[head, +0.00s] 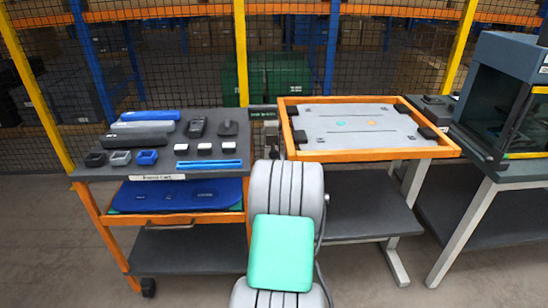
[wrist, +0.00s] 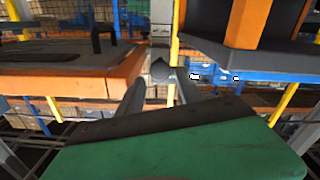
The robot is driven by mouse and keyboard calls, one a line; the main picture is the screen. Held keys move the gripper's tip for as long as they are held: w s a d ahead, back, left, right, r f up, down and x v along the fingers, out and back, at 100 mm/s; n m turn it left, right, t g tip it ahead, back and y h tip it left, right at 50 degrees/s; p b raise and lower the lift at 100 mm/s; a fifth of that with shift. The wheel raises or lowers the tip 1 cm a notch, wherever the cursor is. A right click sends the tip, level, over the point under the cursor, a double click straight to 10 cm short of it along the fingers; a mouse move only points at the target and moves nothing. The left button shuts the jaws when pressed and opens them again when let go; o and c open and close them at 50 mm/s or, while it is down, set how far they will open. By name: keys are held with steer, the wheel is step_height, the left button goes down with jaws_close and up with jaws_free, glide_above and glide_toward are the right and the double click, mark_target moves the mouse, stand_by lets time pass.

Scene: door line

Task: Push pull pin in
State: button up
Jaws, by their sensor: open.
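A small dark grey part (wrist: 160,72) with a pointed top, perhaps the pull pin, shows in the wrist view just beyond my gripper (wrist: 160,88). The two grey fingers are spread apart, one on each side of it in the picture, and nothing is visibly held. I cannot tell whether they touch it or how far in the pin sits. In the head view, a grey bracket (head: 271,132) stands in the gap between the cart and the orange-framed table. My arm covers the area below it and hides the gripper there.
The orange cart (head: 92,222) with tools on its top stands left of the gap. The orange-framed table (head: 372,155) stands right of it, and also fills the upper left of the wrist view (wrist: 60,85). A glass-fronted machine (head: 510,95) is at far right. A mesh fence closes the back.

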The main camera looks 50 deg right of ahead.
mark_target(274, 156)
steer(key=x, duration=0.4)
steer(key=shift+w, duration=0.1)
jaws_close()
stand_by(1.3)
